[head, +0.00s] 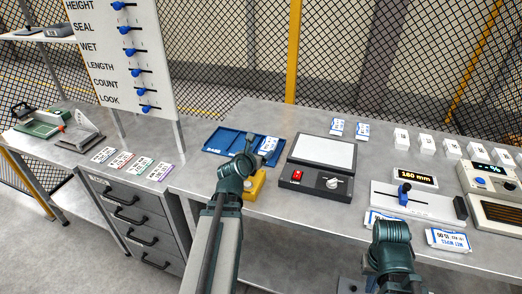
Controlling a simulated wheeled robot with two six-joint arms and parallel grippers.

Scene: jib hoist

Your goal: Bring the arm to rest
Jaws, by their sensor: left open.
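My left arm reaches up from the bottom middle. Its gripper (249,147) is small and dark, open, over the blue tray (225,141) near a white-and-blue packet (268,145) at the tray's right end. I cannot tell whether it touches anything. A yellow block (256,185) sits on the bench just right of my left wrist and is partly hidden by it. My right arm shows at the bottom right, in front of the bench edge; its gripper does not show.
A device with a white plate (325,150), red switch and knob stands mid-bench. Right of it are a slide gauge (418,203) with a "160 mm" display (415,177), packets (448,240) and white boxes (427,144). A board with blue sliders (125,55) and several cards (122,160) are left.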

